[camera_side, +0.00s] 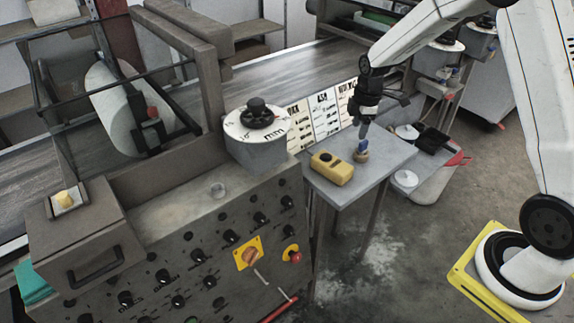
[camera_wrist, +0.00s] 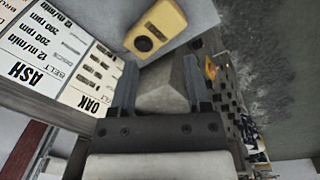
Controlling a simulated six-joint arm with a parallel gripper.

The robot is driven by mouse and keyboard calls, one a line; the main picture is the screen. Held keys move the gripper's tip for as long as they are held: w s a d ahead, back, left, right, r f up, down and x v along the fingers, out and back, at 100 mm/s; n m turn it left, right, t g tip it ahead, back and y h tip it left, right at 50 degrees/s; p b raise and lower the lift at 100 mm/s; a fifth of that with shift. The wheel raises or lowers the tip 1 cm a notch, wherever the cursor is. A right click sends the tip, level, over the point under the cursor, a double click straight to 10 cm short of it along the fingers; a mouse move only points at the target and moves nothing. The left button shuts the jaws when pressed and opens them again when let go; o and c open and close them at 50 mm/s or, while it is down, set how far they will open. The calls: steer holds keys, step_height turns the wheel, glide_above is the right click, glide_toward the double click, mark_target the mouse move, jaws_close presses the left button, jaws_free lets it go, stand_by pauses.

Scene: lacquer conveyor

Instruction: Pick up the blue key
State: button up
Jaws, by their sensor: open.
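The blue key (camera_side: 363,146) is a small blue piece on a rounded tan base on the small grey table (camera_side: 385,165) in the side view. My gripper (camera_side: 364,130) points down just above it, with its fingers close to the key's top. I cannot tell whether they touch it. In the wrist view my gripper (camera_wrist: 158,88) has its two fingers spread apart, with only grey surface showing between them. I cannot make out the key in that view.
A yellow box (camera_side: 332,167) lies left of the key; it also shows in the wrist view (camera_wrist: 155,28). Printed charts (camera_side: 322,110) stand behind the table. A machine with a white dial (camera_side: 257,120) is to the left. Black and white items (camera_side: 405,178) lie at right.

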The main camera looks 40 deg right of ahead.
mark_target(364, 141)
steer(key=w+d+f+n, duration=0.1)
steer(key=d+n, duration=0.1)
steer(key=d, duration=0.1)
steer(key=w+d+f+n, duration=0.1)
steer(key=d+f+n, duration=0.1)
steer(key=d, duration=0.1)
steer(key=w+d+f+n+g, duration=0.1)
steer(key=w+d+f+n, duration=0.1)
steer(key=d, duration=0.2)
steer(key=shift+f, duration=0.2)
steer(key=shift+w+a+f, duration=0.1)
steer(key=shift+a+f, duration=0.05)
steer(key=shift+f, duration=3.75)
jaws_close()
